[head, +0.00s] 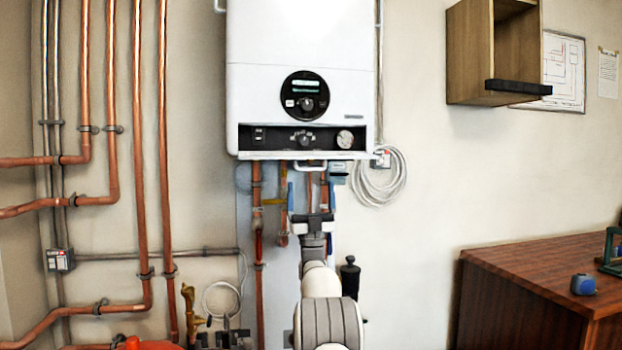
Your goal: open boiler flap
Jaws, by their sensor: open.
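The white boiler (300,50) hangs on the wall at upper middle. Its flap (260,155) shows as a thin white edge along the bottom, swung down and seen nearly edge-on. A white handle (310,168) hangs under the flap's middle. The dark control strip (270,138), with a knob and a gauge, is exposed above the flap. My gripper (311,197) is below the handle, pointing up, with its two blue-tipped fingers spread apart. Nothing shows between the fingers except pipes behind them. The fingertips look apart from the handle; the depth between them is unclear.
Copper pipes (138,150) run up the wall at left, and more pipes (257,215) drop below the boiler. A coiled white cable (378,178) hangs right of the flap. An open wooden cabinet (470,55) and a brown workbench (530,270) are at right.

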